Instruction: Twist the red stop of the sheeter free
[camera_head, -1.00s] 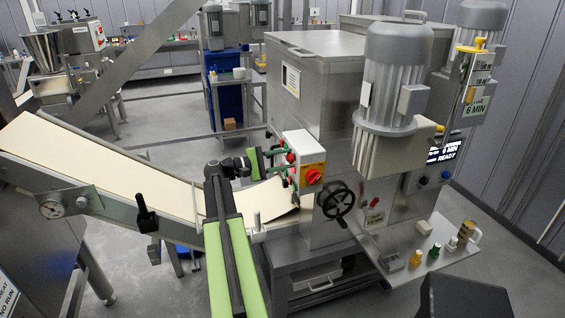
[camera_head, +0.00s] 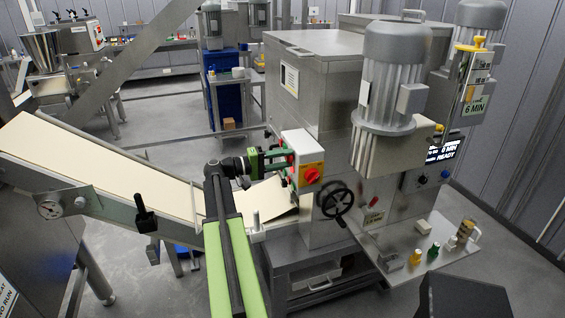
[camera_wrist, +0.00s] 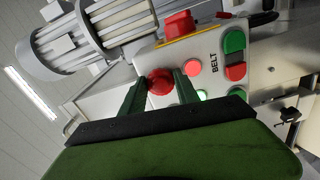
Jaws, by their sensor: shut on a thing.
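The red stop (camera_wrist: 159,82) is a round red mushroom button on the sheeter's white control box (camera_head: 299,145). In the wrist view it sits between the two green fingers of my gripper (camera_wrist: 160,84), one on each side. My gripper is shut on it. In the head view my gripper (camera_head: 276,161) reaches the left face of the box, and its fingers largely hide the stop there.
A red rotary switch (camera_head: 312,173) is on the adjoining face. A black handwheel (camera_head: 337,201) stands below.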

